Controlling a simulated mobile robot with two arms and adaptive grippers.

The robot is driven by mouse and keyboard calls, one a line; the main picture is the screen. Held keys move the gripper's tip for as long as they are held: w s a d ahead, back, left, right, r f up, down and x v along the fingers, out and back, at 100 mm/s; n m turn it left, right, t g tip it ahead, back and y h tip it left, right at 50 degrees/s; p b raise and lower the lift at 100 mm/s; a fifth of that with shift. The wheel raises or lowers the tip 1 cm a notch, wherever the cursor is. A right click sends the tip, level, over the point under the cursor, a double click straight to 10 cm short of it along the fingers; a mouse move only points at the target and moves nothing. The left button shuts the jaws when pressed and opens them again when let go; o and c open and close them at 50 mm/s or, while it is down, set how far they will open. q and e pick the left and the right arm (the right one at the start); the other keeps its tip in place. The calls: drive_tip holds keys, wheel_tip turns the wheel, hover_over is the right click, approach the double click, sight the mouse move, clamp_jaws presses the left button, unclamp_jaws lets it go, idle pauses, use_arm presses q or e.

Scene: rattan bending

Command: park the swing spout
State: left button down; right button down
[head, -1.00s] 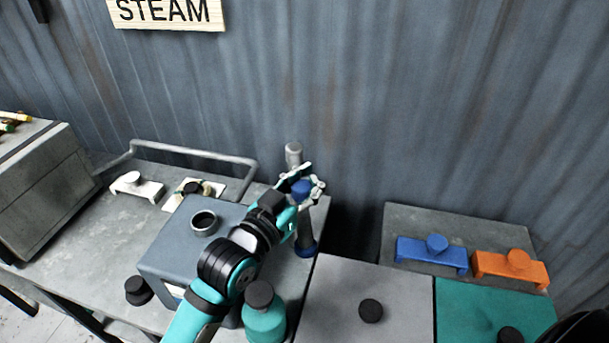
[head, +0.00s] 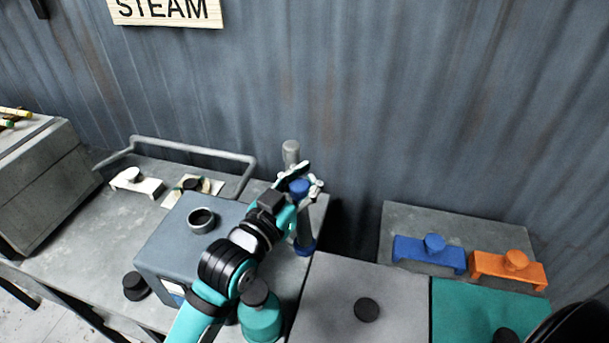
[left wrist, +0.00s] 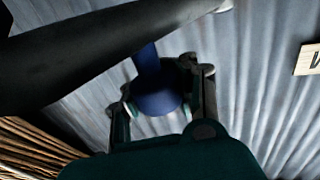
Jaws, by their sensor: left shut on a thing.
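The swing spout's upright post (head: 291,152) stands at the back right corner of the left bench, with a grey top and a blue collar at its foot. My left gripper (head: 301,185) is at the post, shut on a blue knob (head: 299,188). In the left wrist view the blue knob (left wrist: 156,92) sits between the two fingers (left wrist: 160,100). A dark round bar (left wrist: 100,50) crosses close above it, probably the post. The gripper hides part of the post, and I cannot make out the spout's outlet. My right gripper is not in view.
A grey-blue box (head: 180,250) with a round port (head: 201,219) stands left of my arm. A teal bottle (head: 260,322) is close beside my forearm. Blue (head: 428,254) and orange (head: 508,266) clamps lie at the right. A metal rail (head: 200,150) runs behind the box.

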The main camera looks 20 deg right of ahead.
use_arm(q)
drive_tip(key=shift+s+d+f, duration=0.2)
drive_tip(key=shift+s+f, duration=0.2)
drive_tip(key=shift+f, duration=0.05)
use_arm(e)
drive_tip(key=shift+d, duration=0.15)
use_arm(q)
drive_tip(key=c, duration=1.6)
unclamp_jaws()
drive_tip(key=shift+s, duration=0.1)
drive_tip(key=shift+c, duration=0.2)
drive_tip(key=o, duration=0.7)
drive_tip(key=shift+s+r, duration=0.2)
drive_tip(key=shift+s, duration=0.2)
drive_tip(key=shift+o, duration=0.4)
drive_tip(key=shift+s+a, duration=0.1)
drive_tip(key=shift+a, duration=0.05)
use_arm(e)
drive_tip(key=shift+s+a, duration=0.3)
use_arm(q)
drive_tip(key=shift+a, duration=0.1)
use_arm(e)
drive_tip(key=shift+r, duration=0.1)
